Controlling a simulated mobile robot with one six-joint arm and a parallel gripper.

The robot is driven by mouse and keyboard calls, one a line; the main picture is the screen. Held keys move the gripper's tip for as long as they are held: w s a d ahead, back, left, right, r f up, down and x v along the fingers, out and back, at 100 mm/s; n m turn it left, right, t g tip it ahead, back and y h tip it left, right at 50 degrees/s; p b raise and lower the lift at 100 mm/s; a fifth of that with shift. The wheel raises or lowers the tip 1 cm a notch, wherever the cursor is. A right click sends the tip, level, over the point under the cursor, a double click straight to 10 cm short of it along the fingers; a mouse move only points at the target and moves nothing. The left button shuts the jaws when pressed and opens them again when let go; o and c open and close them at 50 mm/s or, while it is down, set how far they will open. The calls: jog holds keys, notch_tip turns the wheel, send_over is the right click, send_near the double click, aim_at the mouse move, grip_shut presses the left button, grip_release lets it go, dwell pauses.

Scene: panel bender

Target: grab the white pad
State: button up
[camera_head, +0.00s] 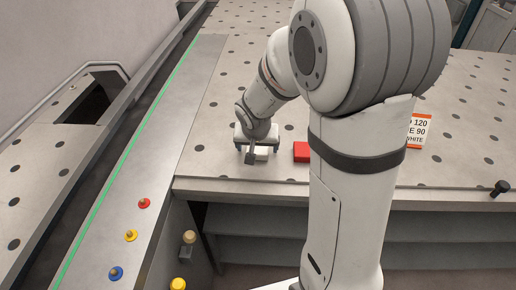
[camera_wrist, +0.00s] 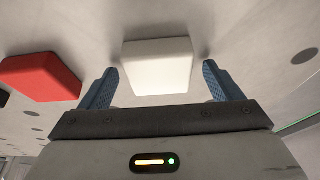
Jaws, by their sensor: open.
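The white pad (camera_wrist: 157,66) lies on the grey perforated table and sits between the blue-lined fingers of my gripper (camera_wrist: 162,85) in the wrist view. The gripper is open, with a gap on each side of the pad. In the head view the pad (camera_head: 262,152) is a small white block under my gripper (camera_head: 256,150), close to the table's front edge. My arm and gripper hide part of it there.
A red pad (camera_wrist: 42,78) lies beside the white one, and a dark object (camera_wrist: 4,97) shows at the left edge. A sign (camera_head: 418,131) stands at the right. Coloured buttons (camera_head: 131,236) line the left rail. The table (camera_head: 225,90) has free room behind.

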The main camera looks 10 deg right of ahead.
jog(key=shift+c, duration=0.3)
jog(key=c, duration=1.1)
